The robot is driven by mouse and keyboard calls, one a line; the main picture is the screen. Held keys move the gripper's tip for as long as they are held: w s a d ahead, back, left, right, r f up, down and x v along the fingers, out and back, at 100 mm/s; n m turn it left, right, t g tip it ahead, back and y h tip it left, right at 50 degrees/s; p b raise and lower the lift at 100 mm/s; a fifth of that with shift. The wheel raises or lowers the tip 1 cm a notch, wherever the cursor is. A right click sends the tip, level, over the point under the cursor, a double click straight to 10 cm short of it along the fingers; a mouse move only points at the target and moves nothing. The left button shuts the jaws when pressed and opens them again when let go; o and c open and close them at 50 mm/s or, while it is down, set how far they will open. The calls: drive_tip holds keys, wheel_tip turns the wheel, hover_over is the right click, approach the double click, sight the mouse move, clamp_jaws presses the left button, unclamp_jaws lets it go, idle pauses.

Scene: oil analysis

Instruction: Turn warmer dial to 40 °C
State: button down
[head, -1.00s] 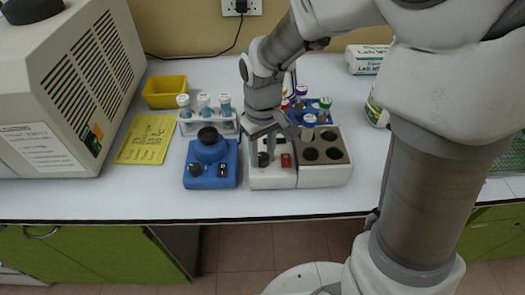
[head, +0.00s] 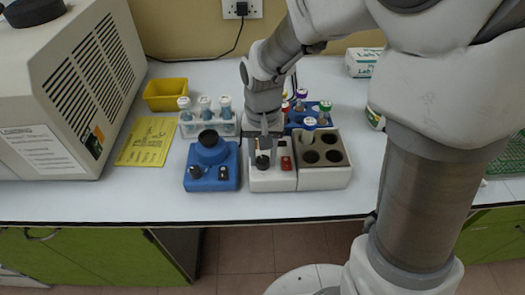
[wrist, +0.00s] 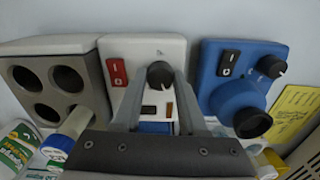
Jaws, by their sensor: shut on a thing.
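The white warmer (head: 272,181) stands on the bench with its grey heating block (head: 322,152) on the right. Its black dial (head: 263,162) is on the left part of the front panel, beside a red switch (head: 286,163). My gripper (head: 264,156) points down over the panel and is shut on the dial. In the wrist view the dial (wrist: 160,74) sits between the two fingertips (wrist: 159,80), and the red switch (wrist: 117,72) is to the left. The dial's scale marks are too small to read.
A blue mixer (head: 211,170) with a black top stands close on the left. Behind are a white tube rack (head: 222,129), a yellow tray (head: 165,92) and a blue rack with capped tubes (head: 318,118). One tube stands in the heating block. The front bench strip is clear.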

sight(263, 159)
idle(0.4)
drive_tip(key=shift+c, duration=2.3)
unclamp_jaws()
drive_tip(key=shift+r, duration=0.1)
wheel_tip(263, 159, up, 17)
drive_tip(key=p, duration=0.3)
drive_tip(key=shift+r, duration=0.15)
drive_tip(key=s+d+r+n+t+p, duration=0.1)
drive_tip(key=s+d+r+t, duration=0.2)
drive_tip(key=s+d, duration=0.7)
drive_tip(key=s+t, duration=0.2)
drive_tip(key=shift+s+d+t, duration=0.2)
drive_tip(key=shift+s+t, duration=0.1)
drive_tip(key=shift+s, duration=0.05)
